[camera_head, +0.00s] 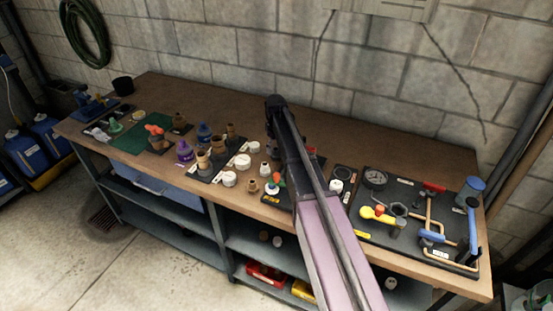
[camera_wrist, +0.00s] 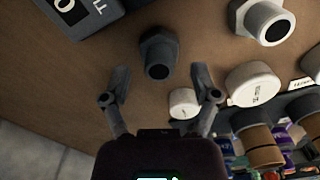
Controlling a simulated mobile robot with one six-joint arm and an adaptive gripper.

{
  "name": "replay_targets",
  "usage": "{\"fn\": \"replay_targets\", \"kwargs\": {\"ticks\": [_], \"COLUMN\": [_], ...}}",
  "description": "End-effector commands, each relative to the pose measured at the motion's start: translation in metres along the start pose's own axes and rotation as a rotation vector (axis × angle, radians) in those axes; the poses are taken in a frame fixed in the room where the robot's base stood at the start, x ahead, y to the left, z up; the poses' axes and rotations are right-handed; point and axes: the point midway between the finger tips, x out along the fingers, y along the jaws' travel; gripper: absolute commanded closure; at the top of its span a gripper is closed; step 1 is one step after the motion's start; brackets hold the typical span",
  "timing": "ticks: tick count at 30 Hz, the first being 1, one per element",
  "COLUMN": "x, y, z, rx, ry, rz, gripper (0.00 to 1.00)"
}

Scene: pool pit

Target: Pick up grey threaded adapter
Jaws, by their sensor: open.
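In the wrist view, the grey threaded adapter (camera_wrist: 158,52) stands on the brown bench top. It is a dark grey fitting with a hex collar and a round dark opening. My gripper (camera_wrist: 160,84) is open, with one finger on each side of the picture and the adapter between and a little beyond the fingertips. The fingers do not appear to touch it. A small white cap (camera_wrist: 183,104) lies close to the right finger. In the head view my arm reaches over the bench, and I cannot make out the adapter there.
In the wrist view, a white fitting (camera_wrist: 268,22) and a larger white cap (camera_wrist: 252,84) lie to the right. A black labelled board (camera_wrist: 82,14) is at upper left.

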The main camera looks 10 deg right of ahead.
Motion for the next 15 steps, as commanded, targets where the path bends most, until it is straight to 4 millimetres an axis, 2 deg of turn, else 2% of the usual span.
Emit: {"fn": "replay_targets", "kwargs": {"ticks": [1,6,15], "x": [0.0073,0.0141,0.0146], "y": [0.0001,0.0002,0.0004], "z": [0.0002,0.0003,0.0003], "rx": [0.0,0.0,0.0], "ry": [0.0,0.0,0.0], "rz": [0.0,0.0,0.0], "gripper": [0.22,0.22,0.22]}}
